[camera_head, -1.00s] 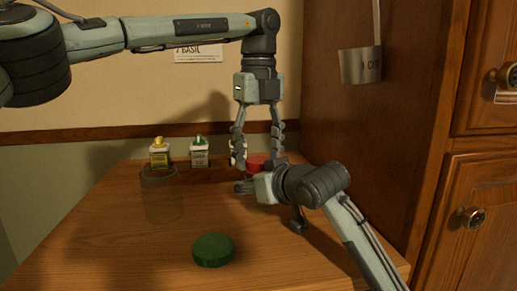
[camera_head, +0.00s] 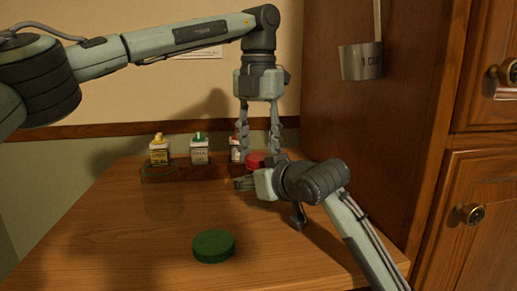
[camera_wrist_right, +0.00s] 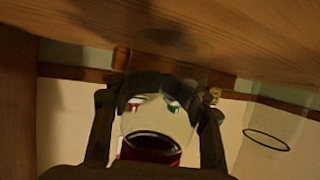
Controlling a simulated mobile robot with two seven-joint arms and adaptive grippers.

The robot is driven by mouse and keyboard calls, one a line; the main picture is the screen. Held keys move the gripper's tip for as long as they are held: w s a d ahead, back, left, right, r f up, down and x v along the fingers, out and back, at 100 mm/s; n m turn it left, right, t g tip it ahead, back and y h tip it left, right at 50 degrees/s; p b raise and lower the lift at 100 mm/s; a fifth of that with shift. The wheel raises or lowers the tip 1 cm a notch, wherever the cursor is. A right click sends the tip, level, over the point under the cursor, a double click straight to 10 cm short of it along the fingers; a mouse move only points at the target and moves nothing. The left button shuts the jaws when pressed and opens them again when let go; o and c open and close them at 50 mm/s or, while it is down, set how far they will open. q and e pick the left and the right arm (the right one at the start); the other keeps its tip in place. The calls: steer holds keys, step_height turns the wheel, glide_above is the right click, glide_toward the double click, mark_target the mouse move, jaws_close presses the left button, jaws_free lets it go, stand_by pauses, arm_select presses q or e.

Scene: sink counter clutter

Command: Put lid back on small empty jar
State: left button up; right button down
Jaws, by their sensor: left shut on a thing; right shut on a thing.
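My left gripper (camera_head: 261,155) reaches down from above, its fingers shut on the sides of a red lid (camera_head: 256,160). My right gripper (camera_head: 240,185) lies low over the table just below the lid. In the right wrist view, which is upside down, its fingers (camera_wrist_right: 153,110) are shut around a clear small jar (camera_wrist_right: 155,115). The red lid (camera_wrist_right: 150,152) is at the jar's mouth end, with a dark ring at its edge. I cannot tell whether the lid is seated. The jar is hardly visible in the head view.
A green lid (camera_head: 213,245) lies on the wooden table (camera_head: 130,250). A larger clear jar (camera_head: 160,174) stands at left. Several small bottles (camera_head: 200,150) stand in a rack behind. A metal measuring cup (camera_head: 361,62) hangs on the cabinet side at right.

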arm_select(q)
steer(key=m, duration=0.4)
steer(key=o, duration=1.3)
steer(key=shift+d+r, duration=0.1)
steer(key=shift+r, duration=2.2)
steer(key=shift+c, duration=0.4)
